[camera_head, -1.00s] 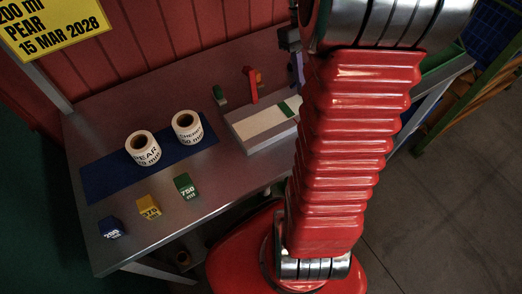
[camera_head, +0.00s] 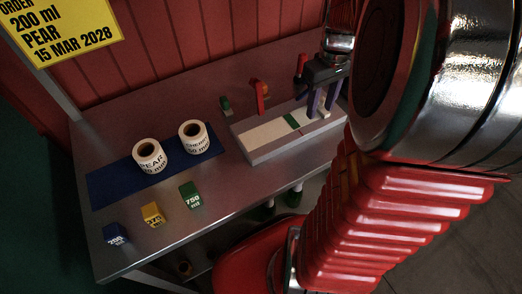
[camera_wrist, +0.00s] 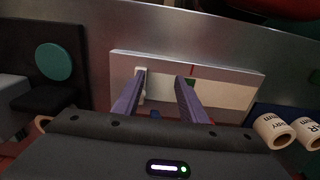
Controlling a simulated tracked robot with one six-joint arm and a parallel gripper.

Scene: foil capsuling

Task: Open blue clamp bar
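The clamp fixture, a pale block (camera_head: 268,146), lies on the bench; it also shows in the wrist view (camera_wrist: 225,92). A red upright bar (camera_head: 261,97) stands at its back edge and a green patch (camera_head: 291,122) marks its top. My gripper (camera_head: 322,108) is over the fixture's right part, its two purple fingers apart. In the wrist view my gripper (camera_wrist: 161,78) has its left fingertip beside or touching a small white upright piece (camera_wrist: 140,72). A small blue part (camera_wrist: 155,113) shows between the fingers, low down; I cannot tell whether it is the blue clamp bar.
Two label rolls, pear (camera_head: 149,155) and sherry (camera_head: 194,136), stand on a blue mat (camera_head: 107,184). Blue (camera_head: 116,235), yellow (camera_head: 153,215) and green (camera_head: 189,195) blocks stand at the front. A small green-topped piece (camera_head: 226,104) is left of the fixture. A yellow order sign (camera_head: 62,28) hangs upper left.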

